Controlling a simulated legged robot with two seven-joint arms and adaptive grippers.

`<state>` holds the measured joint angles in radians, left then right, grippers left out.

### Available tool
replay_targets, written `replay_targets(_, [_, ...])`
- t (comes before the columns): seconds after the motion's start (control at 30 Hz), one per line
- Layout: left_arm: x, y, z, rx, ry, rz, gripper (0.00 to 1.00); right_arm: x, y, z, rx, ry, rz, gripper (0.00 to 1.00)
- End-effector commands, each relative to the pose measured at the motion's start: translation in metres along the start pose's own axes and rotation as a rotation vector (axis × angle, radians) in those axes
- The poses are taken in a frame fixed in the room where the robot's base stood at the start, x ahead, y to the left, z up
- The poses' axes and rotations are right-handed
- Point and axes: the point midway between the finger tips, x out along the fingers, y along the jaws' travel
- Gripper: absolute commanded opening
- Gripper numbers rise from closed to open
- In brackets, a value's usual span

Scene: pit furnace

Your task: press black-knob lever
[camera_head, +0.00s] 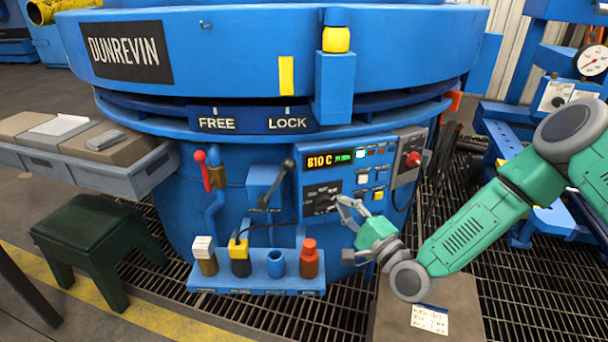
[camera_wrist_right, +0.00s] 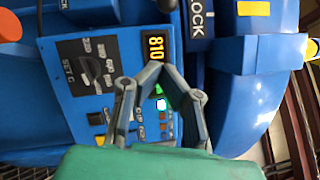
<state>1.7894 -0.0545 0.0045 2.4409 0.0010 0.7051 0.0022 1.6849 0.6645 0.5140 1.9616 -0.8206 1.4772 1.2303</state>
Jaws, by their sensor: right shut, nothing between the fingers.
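The black-knob lever (camera_head: 288,165) stands on a small blue box on the furnace front, left of the control panel; its thin arm slants up to the right to a round black knob. A dark knob (camera_wrist_right: 167,5), likely this one, shows at the top edge of the right wrist view. My right gripper (camera_head: 341,203) is in front of the panel, right of and lower than the knob, apart from it. In the wrist view its fingers (camera_wrist_right: 161,68) come together with nothing between them. My left gripper is not in view.
The control panel (camera_head: 349,178) has a dial, buttons and a lit 810 C display. A red-handled valve (camera_head: 201,170) is left of the lever. A blue shelf (camera_head: 257,285) below holds several small containers. A red knob (camera_head: 413,159) sits at the panel's right.

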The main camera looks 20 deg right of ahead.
Motion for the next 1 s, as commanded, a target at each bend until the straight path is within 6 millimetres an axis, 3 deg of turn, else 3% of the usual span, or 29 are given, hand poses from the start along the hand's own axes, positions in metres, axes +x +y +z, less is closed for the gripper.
replay_targets(0.27, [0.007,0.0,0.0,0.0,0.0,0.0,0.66,0.023,0.001,0.0,-0.004,-0.002,-0.001,0.0])
replay_targets(0.67, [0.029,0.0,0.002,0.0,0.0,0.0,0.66,0.105,0.003,0.003,-0.003,-0.002,0.0,0.0])
replay_targets(0.8, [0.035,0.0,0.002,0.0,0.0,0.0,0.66,0.118,0.002,0.019,-0.002,-0.003,0.002,0.0])
replay_targets(1.0, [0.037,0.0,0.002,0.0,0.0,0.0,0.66,0.127,0.001,0.028,-0.002,-0.001,0.002,0.0])
